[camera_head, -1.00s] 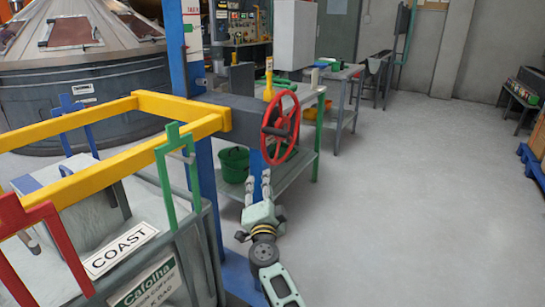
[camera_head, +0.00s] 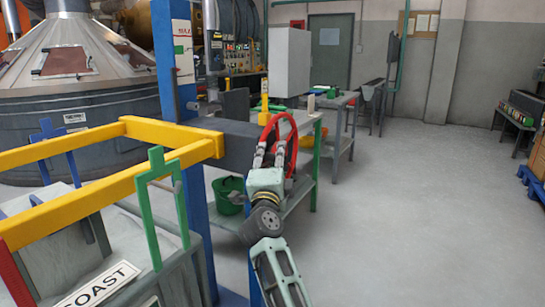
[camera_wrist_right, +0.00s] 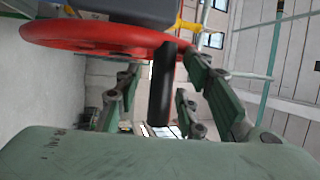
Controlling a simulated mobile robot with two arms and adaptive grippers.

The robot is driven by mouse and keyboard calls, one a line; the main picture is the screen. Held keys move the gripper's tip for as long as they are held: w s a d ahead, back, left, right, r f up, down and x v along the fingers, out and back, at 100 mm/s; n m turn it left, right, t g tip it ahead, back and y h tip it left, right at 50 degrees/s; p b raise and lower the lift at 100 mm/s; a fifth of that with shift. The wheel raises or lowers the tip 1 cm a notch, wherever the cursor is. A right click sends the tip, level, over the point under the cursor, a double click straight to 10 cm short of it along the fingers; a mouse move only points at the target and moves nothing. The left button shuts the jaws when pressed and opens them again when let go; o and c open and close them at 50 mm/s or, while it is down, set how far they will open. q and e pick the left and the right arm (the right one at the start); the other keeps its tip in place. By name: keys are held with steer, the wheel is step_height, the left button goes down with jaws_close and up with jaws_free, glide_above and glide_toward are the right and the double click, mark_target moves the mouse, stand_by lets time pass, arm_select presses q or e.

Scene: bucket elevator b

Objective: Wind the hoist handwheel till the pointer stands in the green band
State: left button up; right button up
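The red handwheel (camera_head: 291,125) stands on the dark hoist housing (camera_head: 240,148) beside the blue post (camera_head: 171,90). In the right wrist view its red rim (camera_wrist_right: 95,35) crosses the upper left, and its black handle (camera_wrist_right: 161,90) points down between my fingers. My right gripper (camera_head: 269,142) is in front of the wheel and partly hides it. Its fingers are open on both sides of the handle, with gaps visible. A white plate with red and "MAX" lettering (camera_head: 182,42) is on the post. My left gripper is not in view.

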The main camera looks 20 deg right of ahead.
steer(key=shift+s+r, duration=0.1)
steer(key=c, duration=0.9)
jaws_close()
steer(key=shift+d+f, duration=0.1)
steer(key=shift+f, duration=0.1)
